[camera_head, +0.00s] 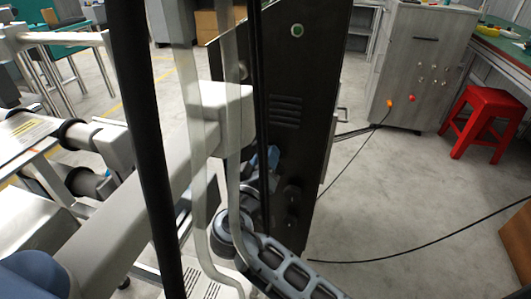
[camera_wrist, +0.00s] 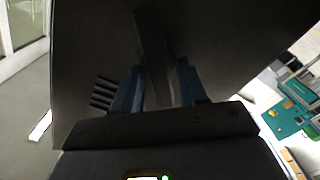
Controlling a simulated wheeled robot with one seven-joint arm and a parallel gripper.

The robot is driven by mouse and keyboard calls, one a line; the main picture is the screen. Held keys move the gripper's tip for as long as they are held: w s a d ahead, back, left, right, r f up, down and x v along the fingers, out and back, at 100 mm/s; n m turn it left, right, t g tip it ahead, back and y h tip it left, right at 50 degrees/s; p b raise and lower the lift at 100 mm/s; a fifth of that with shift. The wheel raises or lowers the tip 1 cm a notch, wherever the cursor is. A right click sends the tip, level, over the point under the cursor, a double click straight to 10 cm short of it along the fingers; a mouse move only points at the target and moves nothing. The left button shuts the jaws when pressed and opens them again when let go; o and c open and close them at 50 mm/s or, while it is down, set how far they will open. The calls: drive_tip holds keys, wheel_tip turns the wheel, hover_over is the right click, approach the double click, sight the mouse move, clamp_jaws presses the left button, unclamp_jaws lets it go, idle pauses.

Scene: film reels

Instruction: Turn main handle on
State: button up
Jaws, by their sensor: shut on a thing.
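The main handle (camera_wrist: 152,42) is a dark grey bar on a dark panel in the wrist view. It runs down between the two blue fingers of my gripper (camera_wrist: 159,64), which is shut on it. The bar looks slightly tilted in that picture. In the head view my gripper (camera_head: 268,158) shows only as a small blue patch against the tall black cabinet (camera_head: 295,100). The handle cannot be made out there, as my arm and dark vertical bars cover that part.
The cabinet has a green round button (camera_head: 297,30). A grey cabinet (camera_head: 420,65) and a red stool (camera_head: 486,120) stand at the right.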

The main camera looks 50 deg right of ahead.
drive_tip(key=shift+w+a+f+n+p, duration=0.1)
drive_tip(key=shift+f+n+p, duration=0.05)
drive_tip(key=shift+n+p, duration=1.25)
drive_tip(key=shift+w+d+f+n+p, duration=0.1)
drive_tip(key=shift+n+p, duration=0.75)
drive_tip(key=shift+n, duration=1.1)
drive_tip(key=shift+a+f+n+p, duration=0.1)
drive_tip(key=shift+f+n+p, duration=0.05)
drive_tip(key=shift+n+p, duration=1.25)
drive_tip(key=shift+n, duration=0.35)
drive_tip(key=o, duration=0.7)
drive_tip(key=shift+a, duration=0.1)
drive_tip(key=v, duration=0.7)
drive_tip(key=shift+s+a, duration=0.15)
drive_tip(key=shift+a, duration=0.15)
